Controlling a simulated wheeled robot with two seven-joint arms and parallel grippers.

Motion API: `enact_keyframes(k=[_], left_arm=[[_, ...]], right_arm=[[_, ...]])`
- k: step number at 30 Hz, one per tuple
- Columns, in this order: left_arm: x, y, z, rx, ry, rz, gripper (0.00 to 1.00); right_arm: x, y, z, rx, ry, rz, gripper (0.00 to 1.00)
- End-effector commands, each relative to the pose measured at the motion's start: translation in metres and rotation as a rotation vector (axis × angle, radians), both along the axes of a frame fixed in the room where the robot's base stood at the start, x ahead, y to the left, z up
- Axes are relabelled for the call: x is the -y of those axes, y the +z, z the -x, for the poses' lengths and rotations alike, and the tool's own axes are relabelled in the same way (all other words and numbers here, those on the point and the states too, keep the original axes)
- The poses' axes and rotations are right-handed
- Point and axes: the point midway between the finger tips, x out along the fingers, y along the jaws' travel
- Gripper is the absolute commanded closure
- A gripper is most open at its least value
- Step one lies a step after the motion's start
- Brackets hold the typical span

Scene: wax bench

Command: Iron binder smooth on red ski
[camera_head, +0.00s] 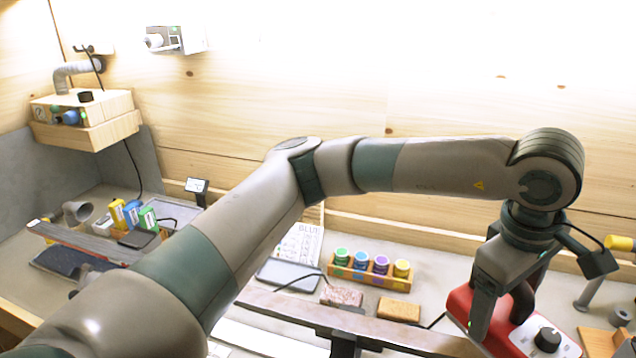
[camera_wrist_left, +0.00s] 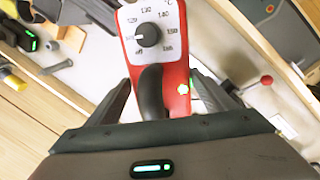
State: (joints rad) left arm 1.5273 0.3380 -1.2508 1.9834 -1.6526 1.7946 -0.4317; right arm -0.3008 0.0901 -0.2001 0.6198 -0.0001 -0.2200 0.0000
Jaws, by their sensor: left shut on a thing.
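My left gripper (camera_head: 503,312) is shut on the black handle of a red iron (camera_head: 462,303) at the lower right of the head view. In the left wrist view, the iron (camera_wrist_left: 181,72) shows its white dial plate and black knob between the fingers of my left gripper (camera_wrist_left: 160,95). A long reddish-brown ski (camera_head: 310,313) runs along the bench front in the head view, its right end reaching toward the iron. The iron's sole is hidden, so I cannot tell whether it touches the ski. My right gripper is not in view.
Behind the ski stand a wooden rack (camera_head: 370,275) of coloured jars, a pinkish block (camera_head: 342,296) and a cork-coloured block (camera_head: 399,309). Coloured bottles (camera_head: 130,215) stand at the left. A red-knobbed lever (camera_wrist_left: 266,80) shows in the left wrist view.

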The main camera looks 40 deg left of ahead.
Motion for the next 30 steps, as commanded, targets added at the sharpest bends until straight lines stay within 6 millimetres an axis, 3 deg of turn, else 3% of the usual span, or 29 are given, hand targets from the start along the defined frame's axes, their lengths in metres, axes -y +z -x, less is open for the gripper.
enact_keyframes(k=[12, 30], left_arm=[[-0.001, 0.027, 0.001, 0.001, 0.001, 0.002, 0.6], [-0.002, 0.028, 0.001, 0.002, 0.001, 0.001, 0.6]], right_arm=[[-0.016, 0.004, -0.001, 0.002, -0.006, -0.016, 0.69], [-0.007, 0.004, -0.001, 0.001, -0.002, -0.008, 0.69]])
